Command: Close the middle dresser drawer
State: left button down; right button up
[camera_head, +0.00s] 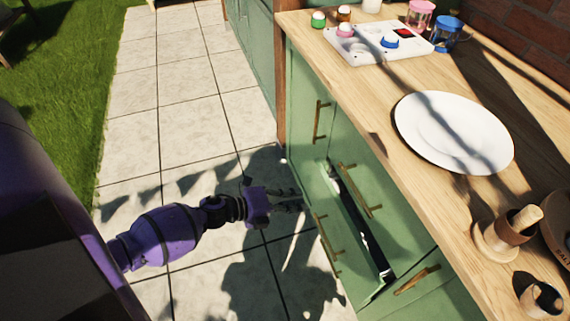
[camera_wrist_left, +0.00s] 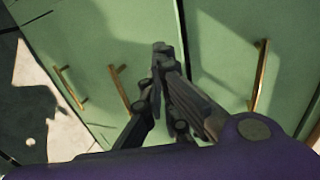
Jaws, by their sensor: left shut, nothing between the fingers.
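The green dresser has one drawer (camera_head: 318,205) standing partly out, with a dark gap (camera_head: 362,232) behind its front panel. A brass handle (camera_head: 328,246) sits on that side of the gap. My left gripper (camera_head: 302,200) is shut and empty, in front of the drawer's far end and left of it. I cannot tell from this view whether it touches the front. In the left wrist view the closed dark fingers (camera_wrist_left: 162,58) point toward green panels with brass handles (camera_wrist_left: 260,76). My right gripper is not in view.
The wooden countertop (camera_head: 385,110) holds a white plate (camera_head: 455,132), a white board (camera_head: 380,45) with coloured items, a blue jar (camera_head: 446,36) and wooden pieces (camera_head: 502,238). Tiled paving (camera_head: 185,110) left of the dresser is clear, with grass beyond.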

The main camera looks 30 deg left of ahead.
aim_at(329, 195)
pick_arm(q)
jog(key=x, duration=0.4)
jog(key=r+x, duration=0.1)
jog(key=x, duration=0.1)
jog(key=shift+w+d+f, duration=0.15)
jog(key=shift+w+d, duration=0.1)
jog(key=shift+w, duration=0.1)
jog(key=shift+w+d, duration=0.2)
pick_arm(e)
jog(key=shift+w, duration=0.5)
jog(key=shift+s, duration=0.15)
